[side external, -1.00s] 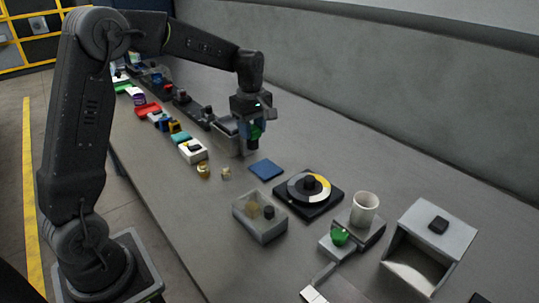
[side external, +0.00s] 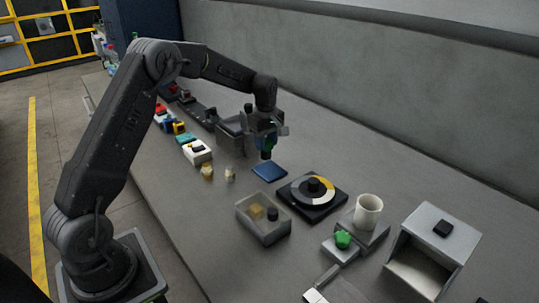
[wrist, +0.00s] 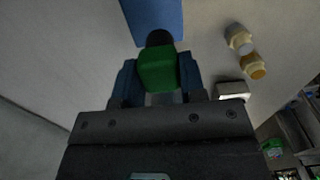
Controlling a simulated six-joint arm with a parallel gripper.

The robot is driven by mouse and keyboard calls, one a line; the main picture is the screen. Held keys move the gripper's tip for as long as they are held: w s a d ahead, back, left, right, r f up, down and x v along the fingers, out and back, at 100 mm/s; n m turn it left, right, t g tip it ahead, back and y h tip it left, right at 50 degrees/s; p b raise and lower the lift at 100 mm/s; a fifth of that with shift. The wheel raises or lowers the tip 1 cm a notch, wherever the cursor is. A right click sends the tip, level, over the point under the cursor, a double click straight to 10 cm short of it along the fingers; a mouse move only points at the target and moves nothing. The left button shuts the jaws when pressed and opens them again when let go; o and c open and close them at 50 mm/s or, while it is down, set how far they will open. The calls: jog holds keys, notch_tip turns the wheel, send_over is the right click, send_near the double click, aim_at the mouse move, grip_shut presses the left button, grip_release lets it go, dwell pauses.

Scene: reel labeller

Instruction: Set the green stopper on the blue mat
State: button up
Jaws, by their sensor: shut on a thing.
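My gripper (side external: 267,144) is shut on the green stopper, which shows clearly between the two blue fingers in the wrist view. There the stopper (wrist: 158,70) has a green block body with a dark round end pointing away from the gripper. The blue mat (side external: 270,172) is a flat square on the table. The gripper holds the stopper above the table by the mat's far edge in the side view. In the wrist view the mat (wrist: 153,14) is at the top, just beyond the stopper's dark end, which overlaps its edge. Much of the stopper is hidden by the fingers in the side view.
Two small brass-coloured pieces (side external: 206,172) stand left of the mat. A clear-sided box (side external: 262,226) is in front of it, and a dark turntable (side external: 312,194) is to its right. A white cup (side external: 368,211) and a green knob (side external: 343,239) stand further right.

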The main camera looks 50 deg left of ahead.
aim_at(269, 158)
jog(key=shift+w+d+f, duration=0.35)
jog(key=shift+d+f, duration=0.05)
jog(key=shift+f, duration=1.95)
jog(key=shift+f, duration=0.1)
jog(key=o, duration=0.9)
